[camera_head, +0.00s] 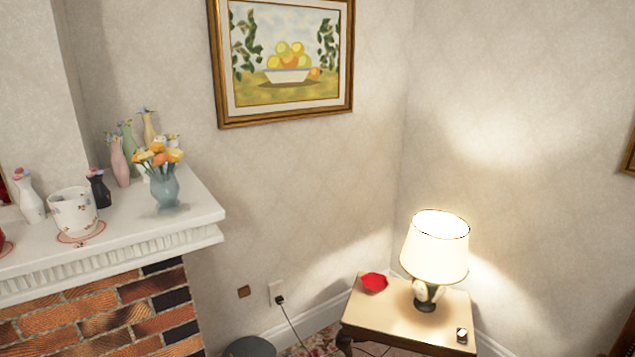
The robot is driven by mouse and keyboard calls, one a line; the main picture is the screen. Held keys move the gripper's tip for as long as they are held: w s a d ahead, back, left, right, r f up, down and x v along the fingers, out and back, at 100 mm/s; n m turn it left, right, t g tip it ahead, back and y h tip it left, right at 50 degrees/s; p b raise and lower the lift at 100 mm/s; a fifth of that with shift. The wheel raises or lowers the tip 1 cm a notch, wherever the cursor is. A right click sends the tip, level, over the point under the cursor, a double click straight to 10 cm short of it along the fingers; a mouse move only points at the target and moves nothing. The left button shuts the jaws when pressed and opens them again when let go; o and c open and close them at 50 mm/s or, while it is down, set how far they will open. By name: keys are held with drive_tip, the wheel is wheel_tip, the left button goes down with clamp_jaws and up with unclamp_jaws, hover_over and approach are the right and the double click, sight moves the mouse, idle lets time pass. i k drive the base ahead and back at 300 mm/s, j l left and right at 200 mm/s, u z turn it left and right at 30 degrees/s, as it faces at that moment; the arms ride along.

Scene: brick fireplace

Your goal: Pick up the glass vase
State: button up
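A translucent blue-grey vase (165,191), which looks like glass, stands upright near the right end of the white mantel (205,207). It holds yellow and orange flowers (158,156). Several slimmer vases stand behind and left of it: a pink one (120,163), a green one (131,145), a cream one (149,128) and a black one (99,190). A white vase (31,200) stands further left. My gripper does not show in this view.
A white patterned pot (73,214) sits on a mat left of the blue-grey vase. The mantel's right end is clear. A small table (393,322) at lower right bears a lit lamp (436,247) and a red dish (375,283). A framed picture (217,68) hangs above.

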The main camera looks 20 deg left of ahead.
sight(165, 188)
drive_tip(key=i+j+u, duration=0.3)
drive_tip(key=i+u, duration=0.2)
drive_tip(key=i+j+u, duration=0.1)
drive_tip(key=i+u, duration=0.35)
drive_tip(key=i+l+u, duration=0.1)
drive_tip(key=i+u, duration=0.4)
drive_tip(key=i+l+u, duration=0.25)
drive_tip(key=i+u, duration=0.2)
drive_tip(key=u, duration=0.45)
drive_tip(key=i+u, duration=0.1)
drive_tip(key=u, duration=0.4)
drive_tip(key=l+u, duration=0.1)
drive_tip(key=u, duration=0.35)
drive_tip(key=i+l+u, duration=0.1)
drive_tip(key=u, duration=0.85)
drive_tip(key=l+u, duration=0.15)
drive_tip(key=u, duration=0.35)
